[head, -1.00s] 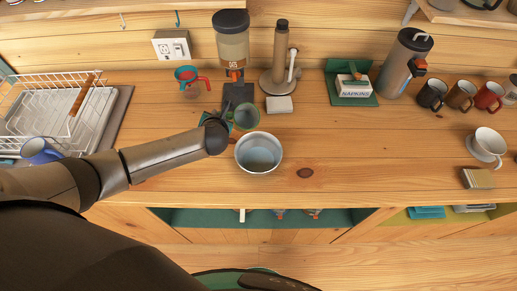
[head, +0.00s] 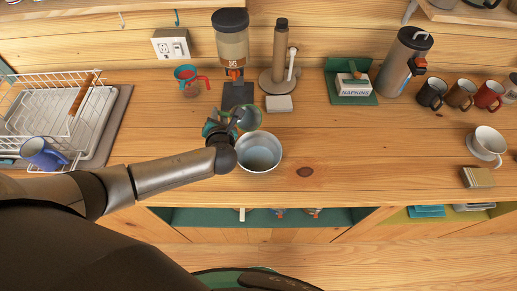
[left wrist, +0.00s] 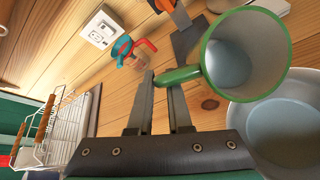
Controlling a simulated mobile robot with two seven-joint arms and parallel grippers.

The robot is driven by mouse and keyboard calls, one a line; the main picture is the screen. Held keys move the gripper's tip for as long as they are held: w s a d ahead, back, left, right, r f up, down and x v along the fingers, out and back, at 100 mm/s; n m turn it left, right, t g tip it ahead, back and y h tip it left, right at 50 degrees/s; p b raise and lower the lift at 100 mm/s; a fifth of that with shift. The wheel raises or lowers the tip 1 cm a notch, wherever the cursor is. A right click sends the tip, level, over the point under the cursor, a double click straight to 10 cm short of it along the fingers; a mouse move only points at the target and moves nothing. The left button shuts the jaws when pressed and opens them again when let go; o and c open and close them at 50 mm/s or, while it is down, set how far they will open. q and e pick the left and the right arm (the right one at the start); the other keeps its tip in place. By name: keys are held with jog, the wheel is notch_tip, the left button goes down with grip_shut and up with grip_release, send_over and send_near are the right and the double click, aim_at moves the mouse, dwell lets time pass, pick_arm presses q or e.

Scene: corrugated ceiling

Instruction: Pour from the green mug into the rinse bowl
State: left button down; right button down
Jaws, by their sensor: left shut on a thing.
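The green mug (head: 249,117) is just behind the rinse bowl in the head view. My left gripper (head: 230,118) is shut on its handle from the left. In the left wrist view the handle lies between the fingertips (left wrist: 162,78), and the mug's open mouth (left wrist: 245,52) shows a pale bluish inside. I cannot tell if the mug is clear of the counter. The rinse bowl (head: 273,153) is metal, with pale bluish content, and stands on the counter; it also shows in the left wrist view (left wrist: 240,117), partly behind the mug. My right gripper is out of view.
A dispenser (head: 232,50) stands behind the mug, with a red-handled teal cup (head: 186,73) to its left. A small white block (head: 279,103) lies behind the bowl. A dish rack (head: 60,105) with a blue mug (head: 43,153) is at left.

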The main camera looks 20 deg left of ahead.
aim_at(222, 115)
pick_arm(q)
jog(key=shift+d+t, duration=0.1)
jog(key=shift+t, duration=0.3)
jog(key=shift+s+f+y+b, duration=0.15)
jog(key=shift+y+b, duration=0.25)
jog(key=shift+b, duration=0.25)
jog(key=t+b, duration=0.1)
jog(key=b, duration=0.2)
jog(key=t+y+b, duration=0.1)
jog(key=b, duration=0.2)
jog(key=s+d+m+t+y+b, duration=0.1)
jog(key=b, duration=0.2)
jog(key=shift+s+r, duration=0.1)
jog(key=shift+r, duration=0.15)
dwell(1.0)
jog(key=shift+d, duration=0.1)
jog(key=shift+s+d+r+t, duration=0.1)
jog(key=shift+s+d+t, duration=0.15)
jog(key=shift+t, duration=0.15)
jog(key=shift+s, duration=0.1)
jog(key=shift+s+d+r+t+y, duration=0.1)
jog(key=shift+s+d+t+y, duration=0.05)
jog(key=shift+d+t+y, duration=0.15)
